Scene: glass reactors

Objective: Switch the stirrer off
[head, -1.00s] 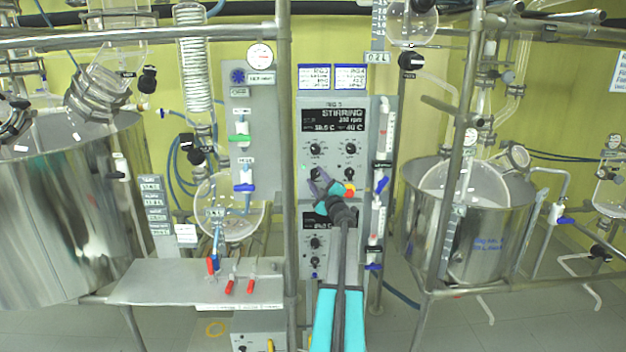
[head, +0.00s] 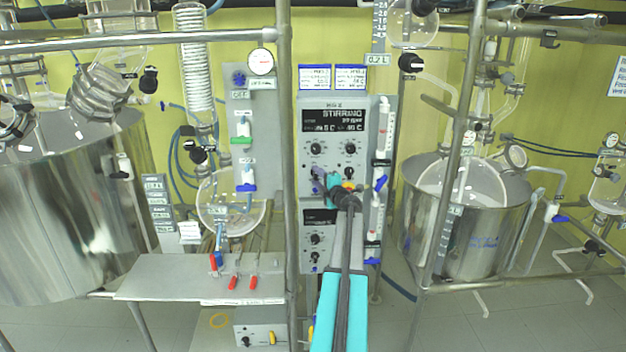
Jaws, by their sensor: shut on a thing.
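The upper stirring control box (head: 334,107) is a grey panel at the middle, with a dark display (head: 335,122) reading "STIRRING". The smaller digits are too blurred to read surely. Two black knobs, left (head: 315,148) and right (head: 350,148), sit below the display. Another black knob (head: 350,172) and a yellow-red button (head: 348,185) sit at the lower right. My gripper (head: 324,180), with purple and teal parts, is at the panel's lower left. It is shut on the lower-left knob there, which its fingers and my arm mostly hide.
A second control box (head: 316,222) is just below. Steel posts (head: 288,180) and valve tubes with blue handles (head: 380,184) stand close on both sides. A steel shelf (head: 150,286) with red-handled valves is lower left. Steel vessels stand left (head: 70,220) and right (head: 475,240).

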